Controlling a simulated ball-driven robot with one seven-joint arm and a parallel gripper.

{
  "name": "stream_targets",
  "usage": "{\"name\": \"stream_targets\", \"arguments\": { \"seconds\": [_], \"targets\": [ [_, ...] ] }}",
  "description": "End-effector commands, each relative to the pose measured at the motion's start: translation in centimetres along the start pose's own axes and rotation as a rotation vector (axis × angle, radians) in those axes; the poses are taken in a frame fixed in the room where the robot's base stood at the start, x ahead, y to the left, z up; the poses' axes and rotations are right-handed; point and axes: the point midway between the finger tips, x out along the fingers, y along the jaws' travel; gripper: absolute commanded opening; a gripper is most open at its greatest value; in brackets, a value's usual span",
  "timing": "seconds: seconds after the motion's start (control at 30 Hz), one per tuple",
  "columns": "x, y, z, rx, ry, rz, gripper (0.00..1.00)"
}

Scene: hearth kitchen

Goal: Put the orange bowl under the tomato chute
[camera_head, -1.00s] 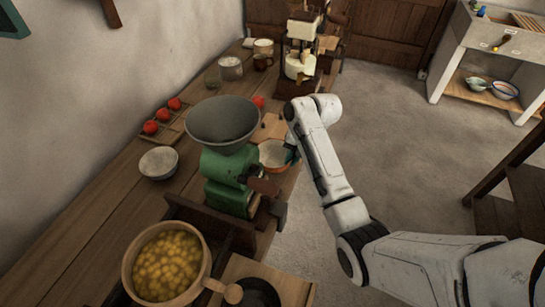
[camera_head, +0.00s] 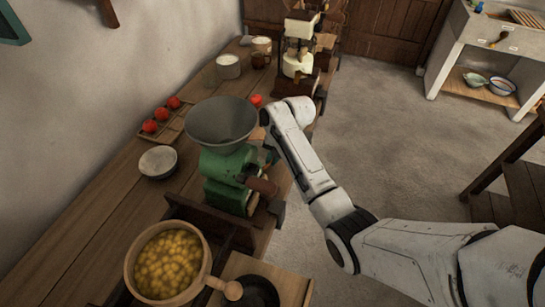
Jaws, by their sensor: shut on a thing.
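A green mill (camera_head: 226,170) with a wide grey hopper (camera_head: 221,122) stands on the wooden counter. I cannot make out its chute from here; the far side is hidden. My arm reaches in from the right. Only a dark part of my gripper (camera_head: 269,153) shows, close beside the mill's upper right edge, and its fingertips are hidden. The orange bowl is out of sight now, behind the mill and my arm; a second ago it showed at my gripper. My gripper is shut on it.
Several tomatoes (camera_head: 162,115) lie on a small tray left of the mill, and another red one (camera_head: 256,100) behind it. A pale bowl (camera_head: 158,162) stands left. A pot of yellow pieces (camera_head: 166,263) is in front. A cream machine (camera_head: 297,62) stands farther back.

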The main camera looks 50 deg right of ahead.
Motion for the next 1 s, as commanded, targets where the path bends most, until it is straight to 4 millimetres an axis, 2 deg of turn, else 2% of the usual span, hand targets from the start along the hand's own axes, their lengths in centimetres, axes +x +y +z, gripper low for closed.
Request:
{"name": "stream_targets", "arguments": {
  "seconds": [0.03, 0.27, 0.5, 0.63, 0.77, 1.0],
  "targets": [
    [0.1, 0.0, 0.0, 0.0, 0.0, 0.0, 0.12],
    [0.1, 0.0, 0.0, 0.0, 0.001, 0.0, 0.34],
    [0.0, 0.0, 0.0, 0.0, 0.0, 0.0, 0.35],
    [-0.7, 0.1, 0.0, 0.0, -0.001, 0.001, 0.35],
    [-2.7, 0.1, 0.1, 0.0, -0.003, 0.003, 0.35],
    [-7.7, 0.1, 0.1, -0.001, -0.005, 0.003, 0.35]
  ]
}}
